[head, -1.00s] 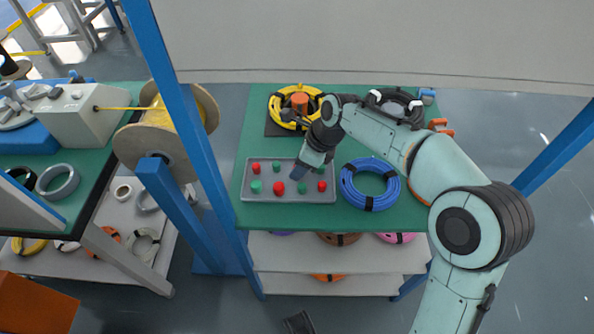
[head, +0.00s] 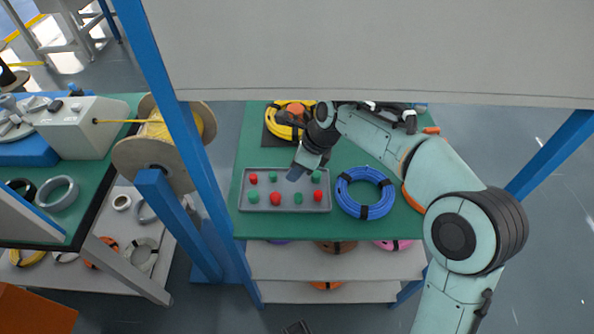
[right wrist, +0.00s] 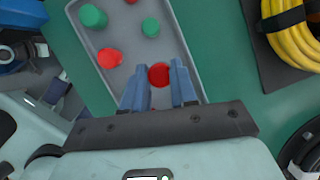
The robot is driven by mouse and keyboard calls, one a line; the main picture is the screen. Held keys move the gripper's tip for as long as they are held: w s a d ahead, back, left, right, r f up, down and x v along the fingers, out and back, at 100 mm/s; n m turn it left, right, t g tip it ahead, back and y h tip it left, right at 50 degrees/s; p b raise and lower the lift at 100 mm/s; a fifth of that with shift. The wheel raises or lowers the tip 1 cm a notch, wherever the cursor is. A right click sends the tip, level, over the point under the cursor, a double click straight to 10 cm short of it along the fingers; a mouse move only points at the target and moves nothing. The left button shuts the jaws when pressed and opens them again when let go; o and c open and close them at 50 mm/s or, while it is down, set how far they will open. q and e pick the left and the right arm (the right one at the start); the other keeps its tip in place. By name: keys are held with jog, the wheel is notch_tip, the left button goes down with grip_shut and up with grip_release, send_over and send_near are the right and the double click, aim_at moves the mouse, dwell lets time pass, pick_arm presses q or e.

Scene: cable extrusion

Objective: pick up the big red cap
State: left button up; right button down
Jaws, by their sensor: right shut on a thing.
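My right gripper (head: 292,174) is over the far side of the grey tray (head: 243,207). It is shut on a red cap (right wrist: 158,75), which shows between the two blue fingers in the right wrist view. In the head view the gripper hides this cap. I cannot tell for sure whether it is clear of the tray floor. Other red caps stand in the tray: one at the near middle (head: 275,198), one at the near right (head: 318,195) and one at the far left (head: 253,179). My left gripper is not in view.
Several green caps (head: 252,197) stand among the red ones. A blue cable coil (head: 365,209) lies right of the tray, and a yellow coil (head: 276,129) lies behind it. A blue post (head: 183,120) rises at the left. A grey board (head: 370,50) spans the top of the view.

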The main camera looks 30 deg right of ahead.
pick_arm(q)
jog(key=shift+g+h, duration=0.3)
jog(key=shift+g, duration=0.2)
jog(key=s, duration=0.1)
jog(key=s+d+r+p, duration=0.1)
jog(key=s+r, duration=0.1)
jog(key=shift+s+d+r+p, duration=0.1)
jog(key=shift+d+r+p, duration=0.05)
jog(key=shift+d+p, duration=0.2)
pick_arm(e)
jog(key=s+d, duration=1.2)
jog(key=s, duration=0.1)
jog(key=shift+d+r, duration=0.2)
jog(key=shift+r, duration=0.15)
jog(key=c, duration=1.4)
grip_release()
jog(key=shift+c, duration=1.2)
